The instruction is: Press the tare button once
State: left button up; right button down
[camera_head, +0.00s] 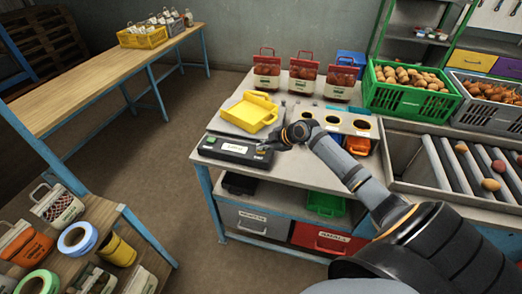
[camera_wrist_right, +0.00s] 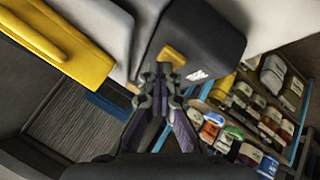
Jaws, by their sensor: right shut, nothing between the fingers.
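The scale's dark console (camera_head: 212,154) with a lit white display (camera_head: 235,148) sits at the front left of the workbench. A yellow tray (camera_head: 250,112) lies on the scale's pale plate behind it. My right gripper (camera_head: 264,147) is shut and empty at the right end of the console. In the right wrist view, its closed fingertips (camera_wrist_right: 160,70) point at the console (camera_wrist_right: 205,35), close to a yellow button (camera_wrist_right: 173,56). White lettering shows beside that button. I cannot tell whether the tips touch it. My left gripper is not in view.
Red-topped sacks (camera_head: 303,72) stand at the back of the bench. A green crate (camera_head: 385,98) of potatoes and a grey crate (camera_head: 467,112) stand behind a roller tray (camera_head: 403,155). A panel with round holes (camera_head: 333,119) lies right of the scale. A shelf of goods stands at lower left.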

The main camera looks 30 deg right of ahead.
jog(key=shift+r, duration=0.1)
jog(key=shift+r+p, duration=0.65)
jog(key=shift+r, duration=0.1)
jog(key=shift+r, duration=0.15)
notch_tip(320, 180, up, 5)
jog(key=p, duration=0.4)
dwell(0.7)
